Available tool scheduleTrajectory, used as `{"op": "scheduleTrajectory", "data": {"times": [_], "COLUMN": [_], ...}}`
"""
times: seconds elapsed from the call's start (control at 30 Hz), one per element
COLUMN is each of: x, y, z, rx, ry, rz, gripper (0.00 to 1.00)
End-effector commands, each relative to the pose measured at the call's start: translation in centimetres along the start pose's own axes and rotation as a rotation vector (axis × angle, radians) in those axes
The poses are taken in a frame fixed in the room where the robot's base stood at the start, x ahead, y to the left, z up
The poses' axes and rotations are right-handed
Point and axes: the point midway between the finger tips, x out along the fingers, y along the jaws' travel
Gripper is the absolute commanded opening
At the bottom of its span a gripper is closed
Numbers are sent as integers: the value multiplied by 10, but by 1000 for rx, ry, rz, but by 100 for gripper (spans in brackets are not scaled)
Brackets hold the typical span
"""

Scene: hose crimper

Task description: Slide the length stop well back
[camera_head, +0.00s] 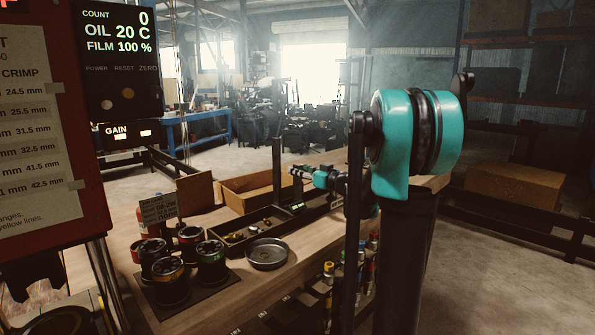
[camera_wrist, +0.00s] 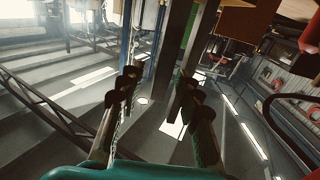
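I cannot make out the length stop for certain in either view. The crimper's red front panel (camera_head: 75,130) with its crimp chart stands at the left of the head view, cut off by the frame. My gripper (camera_head: 297,171) is small in the head view, over the bench and close to a dark upright post (camera_head: 277,165). In the wrist view my gripper (camera_wrist: 159,80) has its two fingers apart with nothing between the tips. Grey and dark uprights (camera_wrist: 175,45) rise beyond the fingers; whether they touch is unclear.
The wooden bench (camera_head: 215,300) carries several die sets (camera_head: 170,285), a round metal dish (camera_head: 267,254), an open wooden box (camera_head: 250,190) and a small parts tray. A lit display (camera_head: 118,45) stands above the bench. Open floor (camera_head: 490,270) lies at the right.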

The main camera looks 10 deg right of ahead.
Motion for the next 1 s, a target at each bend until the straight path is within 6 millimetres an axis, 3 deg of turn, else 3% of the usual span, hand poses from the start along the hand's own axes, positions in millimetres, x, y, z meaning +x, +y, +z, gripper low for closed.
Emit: {"op": "scheduleTrajectory", "data": {"times": [0.4, 0.7, 1.0], "x": [10, 10, 10], "y": [0, 0, 0], "z": [0, 0, 0], "rx": [0, 0, 0], "ry": [0, 0, 0], "rz": [0, 0, 0], "gripper": [34, 0, 0]}}
